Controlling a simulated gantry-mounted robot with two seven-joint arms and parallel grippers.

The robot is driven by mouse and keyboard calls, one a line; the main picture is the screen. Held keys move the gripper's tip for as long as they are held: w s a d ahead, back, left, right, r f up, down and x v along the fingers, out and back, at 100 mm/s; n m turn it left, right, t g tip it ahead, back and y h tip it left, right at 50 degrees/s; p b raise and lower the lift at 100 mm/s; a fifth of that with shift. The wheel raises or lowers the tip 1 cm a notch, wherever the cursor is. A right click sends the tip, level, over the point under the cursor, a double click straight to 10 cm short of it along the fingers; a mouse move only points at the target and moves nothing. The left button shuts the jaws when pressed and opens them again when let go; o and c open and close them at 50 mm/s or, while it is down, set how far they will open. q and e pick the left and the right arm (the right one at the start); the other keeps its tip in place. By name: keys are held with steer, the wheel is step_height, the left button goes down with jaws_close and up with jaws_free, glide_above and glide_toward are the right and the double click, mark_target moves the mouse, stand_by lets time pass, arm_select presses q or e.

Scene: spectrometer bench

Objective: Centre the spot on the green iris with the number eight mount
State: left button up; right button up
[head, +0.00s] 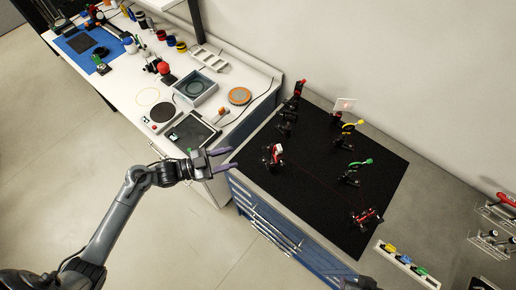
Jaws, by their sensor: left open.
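The green iris (359,164) stands on a black post on the dark breadboard (315,205). A mount with a red and white front (274,154) stands at the breadboard's left side, and another red-topped mount (299,89) stands at its far corner. No number is readable, so I cannot tell which mount is number eight. A thin red beam line runs between the red device (366,216) and the left mount. No spot is discernible on the green iris. My left gripper (232,158) is open and empty, just left of the breadboard's edge.
A yellow iris (351,127) and a pale card (345,105) with a reddish glow stand behind the green iris. A white bench (270,82) with trays and tools adjoins at upper left. A holder with coloured items (406,264) is at lower right. The breadboard's front is clear.

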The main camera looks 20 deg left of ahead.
mark_target(265, 149)
arm_select(q)
steer(key=p+x, duration=0.1)
steer(key=x, duration=0.9)
steer(key=shift+p, duration=0.4)
steer(key=shift+w+d, duration=0.1)
jaws_close()
